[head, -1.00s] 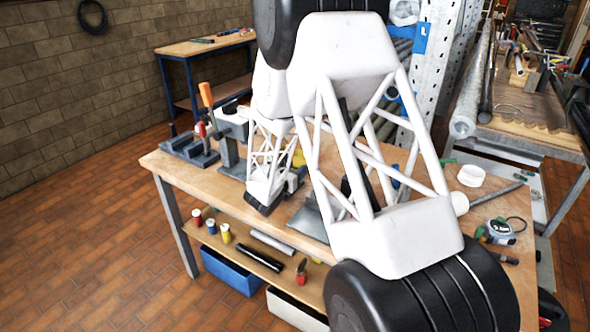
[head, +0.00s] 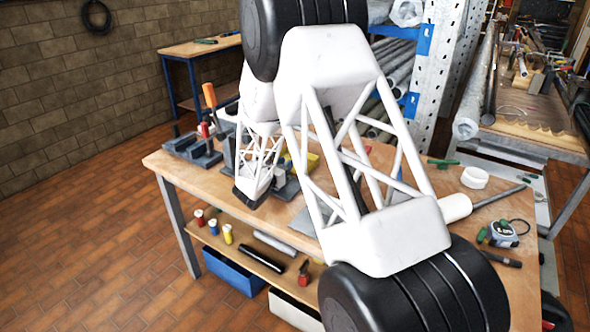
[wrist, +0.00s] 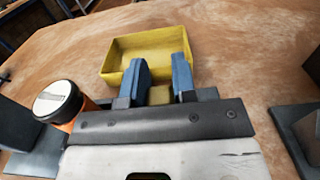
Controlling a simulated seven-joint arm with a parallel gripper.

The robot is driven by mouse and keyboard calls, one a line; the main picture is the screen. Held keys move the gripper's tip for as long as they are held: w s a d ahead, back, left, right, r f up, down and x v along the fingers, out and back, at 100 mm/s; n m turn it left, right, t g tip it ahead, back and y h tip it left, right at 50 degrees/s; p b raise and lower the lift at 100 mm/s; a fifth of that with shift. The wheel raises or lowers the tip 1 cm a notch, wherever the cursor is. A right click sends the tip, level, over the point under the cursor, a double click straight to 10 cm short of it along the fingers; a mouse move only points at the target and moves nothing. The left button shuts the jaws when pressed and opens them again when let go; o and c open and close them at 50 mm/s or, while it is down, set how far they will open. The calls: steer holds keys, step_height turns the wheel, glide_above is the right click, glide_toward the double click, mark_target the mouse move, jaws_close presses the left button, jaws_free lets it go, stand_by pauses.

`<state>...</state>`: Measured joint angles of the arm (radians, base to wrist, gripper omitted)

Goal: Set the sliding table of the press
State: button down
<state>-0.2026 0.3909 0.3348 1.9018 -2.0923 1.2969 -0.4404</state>
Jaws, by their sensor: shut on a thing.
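In the wrist view my gripper (wrist: 160,82) has its two blue fingers closed on a small dull-yellow piece (wrist: 160,95), of which only a little shows between them. In the head view my own arm hides most of the gripper and what it holds. Grey metal fixtures (head: 192,148) with an orange upright handle (head: 209,95) stand at the left end of the workbench (head: 180,168). I cannot tell which part is the press or its sliding table. An orange cylinder with a pale cap (wrist: 57,100) stands left of the gripper in the wrist view.
A yellow open bin (wrist: 150,52) lies just beyond the fingertips and looks empty. Dark plates (wrist: 300,125) lie to the right. At the bench's right are a tape measure (head: 502,232) and a white ring (head: 474,178). Bare wood lies around the bin.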

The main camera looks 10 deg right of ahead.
steer(key=w+a, duration=0.4)
steer(key=shift+w+a+r, duration=0.1)
steer(key=shift+w+a, duration=0.1)
steer(key=shift+w, duration=0.05)
steer(key=c, duration=0.9)
jaws_free()
steer(key=shift+s+a, duration=0.1)
steer(key=shift+v, duration=3.8)
